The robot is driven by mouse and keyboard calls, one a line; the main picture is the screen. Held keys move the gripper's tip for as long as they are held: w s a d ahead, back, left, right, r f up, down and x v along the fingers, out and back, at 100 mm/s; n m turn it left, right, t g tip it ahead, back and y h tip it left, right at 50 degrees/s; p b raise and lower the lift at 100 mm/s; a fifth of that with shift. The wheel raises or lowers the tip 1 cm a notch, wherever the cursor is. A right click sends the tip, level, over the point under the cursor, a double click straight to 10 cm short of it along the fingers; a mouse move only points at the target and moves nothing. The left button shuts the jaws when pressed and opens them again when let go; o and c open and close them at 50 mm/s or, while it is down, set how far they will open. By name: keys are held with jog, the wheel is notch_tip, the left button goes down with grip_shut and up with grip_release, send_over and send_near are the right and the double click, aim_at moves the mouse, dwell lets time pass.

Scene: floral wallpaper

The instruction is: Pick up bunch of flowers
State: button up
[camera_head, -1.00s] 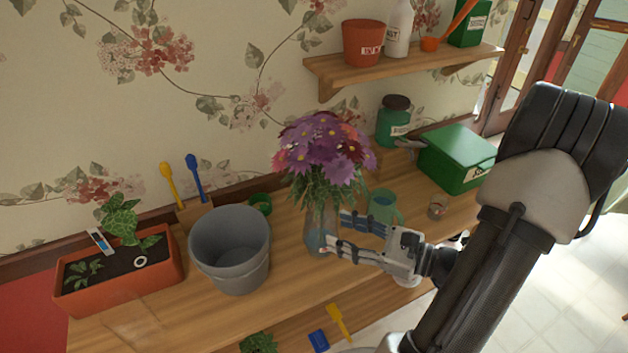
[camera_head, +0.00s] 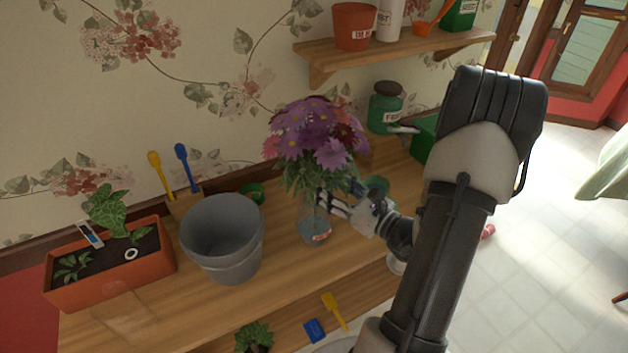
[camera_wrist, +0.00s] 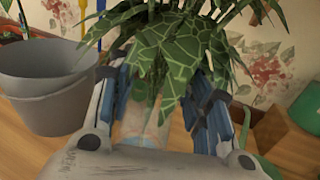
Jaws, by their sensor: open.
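The bunch of flowers (camera_head: 318,138), purple and pink with green leaves, stands upright in a clear glass vase (camera_head: 313,228) on the wooden bench. My gripper (camera_head: 328,200) is at the right side of the vase, just under the leaves. In the wrist view my gripper (camera_wrist: 160,115) is open, with one finger on each side of the stems and vase (camera_wrist: 143,122). The green leaves (camera_wrist: 185,50) hang between and over the fingers and hide part of the stems. I cannot tell whether the fingers touch the glass.
A grey bucket (camera_head: 222,240) stands left of the vase, with a planter (camera_head: 110,278) farther left. A green cup (camera_head: 377,186) is close behind my gripper. A green jar (camera_head: 385,108) stands at the back, under a shelf (camera_head: 400,42). Bare bench lies in front of the vase.

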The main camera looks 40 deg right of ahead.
aim_at(318, 179)
jog(key=w, duration=0.2)
jog(key=w+b, duration=0.1)
jog(key=w, duration=0.2)
jog(key=shift+w+a+f, duration=0.1)
jog(key=shift+w+a, duration=0.05)
jog(key=shift+a, duration=0.05)
grip_shut()
dwell(0.4)
